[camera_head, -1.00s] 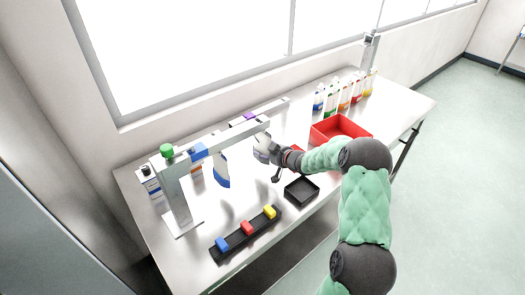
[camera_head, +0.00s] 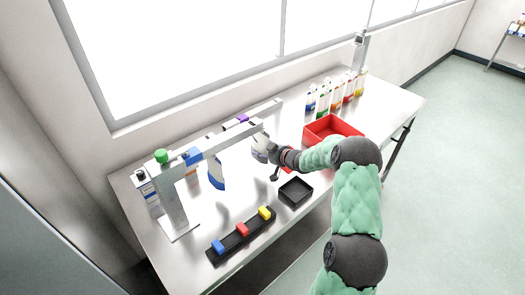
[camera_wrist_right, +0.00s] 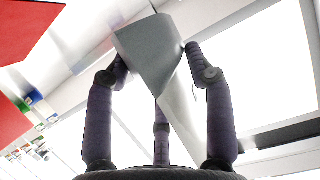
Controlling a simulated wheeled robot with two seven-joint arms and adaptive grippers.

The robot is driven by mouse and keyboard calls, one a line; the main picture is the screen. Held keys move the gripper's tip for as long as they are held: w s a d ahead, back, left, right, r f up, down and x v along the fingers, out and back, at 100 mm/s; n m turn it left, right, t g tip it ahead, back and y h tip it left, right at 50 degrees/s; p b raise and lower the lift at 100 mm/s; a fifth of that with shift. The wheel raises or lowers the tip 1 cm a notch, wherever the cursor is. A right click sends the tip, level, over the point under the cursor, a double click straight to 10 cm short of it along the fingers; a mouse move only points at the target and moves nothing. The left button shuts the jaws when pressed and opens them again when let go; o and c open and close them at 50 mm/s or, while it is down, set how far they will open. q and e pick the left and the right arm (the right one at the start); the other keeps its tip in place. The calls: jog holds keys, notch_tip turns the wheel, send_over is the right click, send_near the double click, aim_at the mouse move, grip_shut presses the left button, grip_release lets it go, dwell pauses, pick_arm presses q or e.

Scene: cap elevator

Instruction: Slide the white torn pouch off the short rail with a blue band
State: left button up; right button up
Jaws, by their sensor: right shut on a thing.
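The short rail (camera_head: 235,137) extends right from a post with a green knob and has a blue band (camera_head: 192,156) near the post. A white and blue pouch (camera_head: 216,176) hangs from the middle of this rail. My right gripper (camera_head: 266,152) is at the rail's free end, shut on a whitish pouch (camera_head: 258,142). In the right wrist view, the fingers (camera_wrist_right: 160,68) hold the grey-white pouch (camera_wrist_right: 152,48) from both sides. Whether this pouch is torn, and whether it still touches the rail, I cannot tell. My left gripper is not in view.
A black tray (camera_head: 296,192) and a red bin (camera_head: 309,138) stand right of the gripper. A black strip (camera_head: 228,243) with coloured blocks lies in front. Several bottles (camera_head: 336,95) stand at the back right. A second rail with a purple band (camera_head: 242,118) runs behind.

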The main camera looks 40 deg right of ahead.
jog(key=d+p, duration=0.2)
jog(key=d, duration=0.2)
jog(key=shift+w+d+p, duration=0.15)
jog(key=shift+w+p, duration=0.05)
jog(key=shift+p, duration=0.1)
dwell(0.4)
dwell(0.3)
